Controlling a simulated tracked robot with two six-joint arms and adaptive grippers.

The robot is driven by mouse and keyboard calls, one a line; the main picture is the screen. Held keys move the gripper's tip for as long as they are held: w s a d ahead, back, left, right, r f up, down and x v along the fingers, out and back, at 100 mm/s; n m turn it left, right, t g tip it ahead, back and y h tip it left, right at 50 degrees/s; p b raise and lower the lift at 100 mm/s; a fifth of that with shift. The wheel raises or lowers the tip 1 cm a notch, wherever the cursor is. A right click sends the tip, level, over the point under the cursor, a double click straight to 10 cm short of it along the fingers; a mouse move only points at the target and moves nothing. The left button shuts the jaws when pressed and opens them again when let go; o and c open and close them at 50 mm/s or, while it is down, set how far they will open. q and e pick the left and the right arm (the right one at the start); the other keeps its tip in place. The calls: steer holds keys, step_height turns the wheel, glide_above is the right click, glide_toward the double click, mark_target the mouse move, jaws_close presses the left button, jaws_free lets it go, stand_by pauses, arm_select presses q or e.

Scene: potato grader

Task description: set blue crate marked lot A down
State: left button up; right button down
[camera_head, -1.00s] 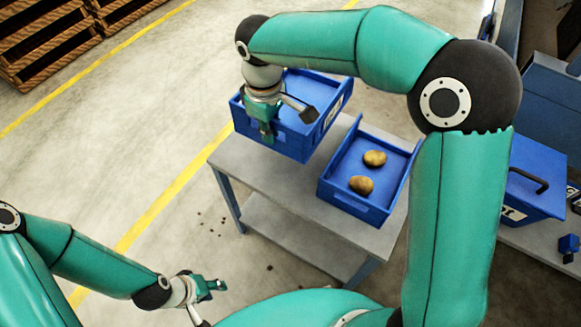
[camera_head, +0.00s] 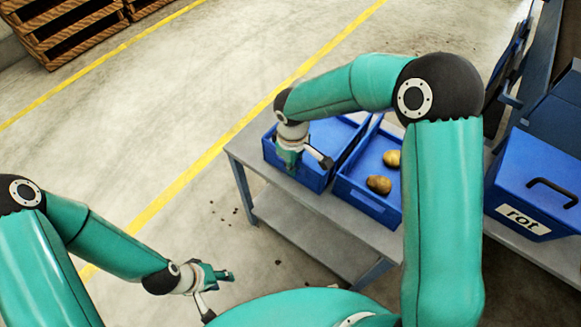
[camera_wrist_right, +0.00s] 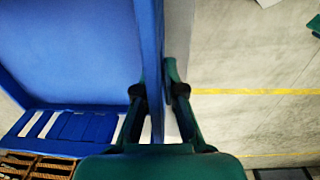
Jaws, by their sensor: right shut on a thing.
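The blue crate (camera_head: 337,132) is at the left end of the grey table (camera_head: 262,166), beside a second blue crate. My right gripper (camera_head: 290,160) is shut on the crate's near-left wall. In the right wrist view that wall passes between the two fingers (camera_wrist_right: 158,95), with the empty crate floor (camera_wrist_right: 75,50) to its left. The crate looks level and at the table top; I cannot tell whether its base touches fully. Its label is not readable now. My left gripper (camera_head: 217,277) is away from the table at lower left, with nothing seen in it; its finger gap is unclear.
The second blue crate (camera_head: 372,201) holds two potatoes (camera_head: 379,185) and stands close to the right of the first. A blue bin marked "rot" (camera_head: 522,219) stands further right. Wooden pallets (camera_head: 70,30) lie at upper left. The floor left of the table is open.

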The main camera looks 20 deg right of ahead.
steer(key=shift+f, duration=0.4)
steer(key=c, duration=1.3)
jaws_free()
steer(key=r, duration=0.6)
steer(key=r+p, duration=0.1)
steer(key=r, duration=0.5)
steer(key=shift+s+a, duration=0.15)
steer(key=shift+s, duration=0.05)
